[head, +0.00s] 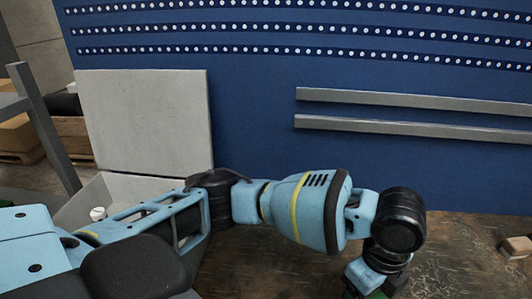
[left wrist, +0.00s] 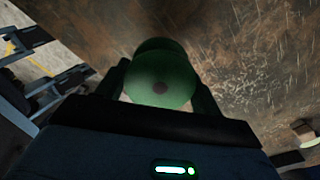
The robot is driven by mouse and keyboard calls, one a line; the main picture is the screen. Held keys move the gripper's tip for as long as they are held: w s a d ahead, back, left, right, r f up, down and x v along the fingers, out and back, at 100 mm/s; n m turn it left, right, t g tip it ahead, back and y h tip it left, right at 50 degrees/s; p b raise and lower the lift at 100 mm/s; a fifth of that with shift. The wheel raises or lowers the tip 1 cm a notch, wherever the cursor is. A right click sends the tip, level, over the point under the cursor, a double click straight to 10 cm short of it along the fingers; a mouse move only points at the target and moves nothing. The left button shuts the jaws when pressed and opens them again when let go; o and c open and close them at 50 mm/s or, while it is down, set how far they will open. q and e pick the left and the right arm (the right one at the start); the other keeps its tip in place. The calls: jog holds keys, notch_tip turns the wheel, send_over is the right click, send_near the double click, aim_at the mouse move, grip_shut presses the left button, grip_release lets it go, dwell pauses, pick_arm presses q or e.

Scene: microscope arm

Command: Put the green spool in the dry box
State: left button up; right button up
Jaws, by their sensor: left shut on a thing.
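The green spool (left wrist: 160,82) is between the two fingers of my left gripper (left wrist: 162,90) in the left wrist view, and the gripper is shut on it. In the head view my left gripper (head: 368,284) is at the bottom edge, right of centre, and only a sliver of the green spool (head: 378,295) shows. The dry box (head: 125,188) is the light grey box at the left with its lid (head: 145,120) standing open. My left arm crosses in front of the box and hides much of it. My right gripper is not in view.
A small white item (head: 97,213) shows in the box. A small wooden block (head: 517,247) lies on the brown worktop (head: 460,255) at the far right. A blue panel with two grey rails (head: 400,129) stands behind. The worktop between gripper and block is clear.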

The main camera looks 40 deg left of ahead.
pick_arm(q)
jog(key=w+a+r+n, duration=0.1)
jog(key=a+n, duration=0.6)
jog(key=n, duration=0.3)
jog(key=w+a+r+n, duration=0.1)
jog(key=a+r+n, duration=0.1)
jog(key=a+n, duration=0.4)
jog(key=n, duration=0.5)
jog(key=shift+w+a+r+n, duration=0.2)
jog(key=shift+w+a+n, duration=0.05)
jog(key=shift+a+n, duration=0.1)
jog(key=shift+s, duration=0.1)
